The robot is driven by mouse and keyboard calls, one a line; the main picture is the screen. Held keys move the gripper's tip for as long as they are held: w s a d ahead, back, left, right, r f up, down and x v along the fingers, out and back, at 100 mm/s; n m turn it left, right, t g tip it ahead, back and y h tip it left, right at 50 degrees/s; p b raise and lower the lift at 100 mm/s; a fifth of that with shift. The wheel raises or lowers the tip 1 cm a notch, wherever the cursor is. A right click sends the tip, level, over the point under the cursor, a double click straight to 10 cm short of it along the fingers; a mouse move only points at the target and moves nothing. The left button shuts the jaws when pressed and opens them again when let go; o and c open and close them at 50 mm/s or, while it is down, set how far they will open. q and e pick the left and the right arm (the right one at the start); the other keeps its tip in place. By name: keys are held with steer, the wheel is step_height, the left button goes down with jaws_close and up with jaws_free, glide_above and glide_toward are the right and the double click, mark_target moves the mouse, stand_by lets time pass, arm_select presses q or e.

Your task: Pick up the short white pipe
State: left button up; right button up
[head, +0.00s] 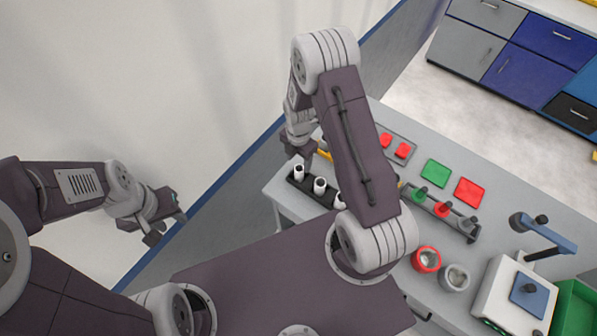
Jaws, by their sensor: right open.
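Several white pipes stand upright in a dark rack (310,193) near the table's left edge. One white pipe (299,172) is at the rack's left end, another white pipe (320,186) is in the middle, and a third (339,201) is partly hidden by my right arm. I cannot tell which is the short one. My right gripper (300,155) is open, just above and behind the left-end pipe; its fingers are small and partly hidden. My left gripper (167,228) is open and empty, away from the table on the left.
Red blocks (395,147), a green pad (436,173) and a red pad (468,192) lie on the table. A rack (455,222) holds coloured parts. A red ring (426,259), a grey ring (455,277) and a white device (515,292) stand at the right.

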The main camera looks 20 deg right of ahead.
mark_target(299, 168)
steer(key=shift+f, duration=0.6)
steer(key=shift+d+f, duration=0.1)
steer(key=shift+f, duration=0.05)
step_height(299, 168, down, 4)
steer(key=shift+r+p, duration=0.1)
steer(key=shift+p, duration=0.8)
steer(key=shift+w+f, duration=0.2)
steer(key=shift+f, duration=0.35)
steer(key=shift+s, duration=0.1)
steer(key=c, duration=0.7)
jaws_close()
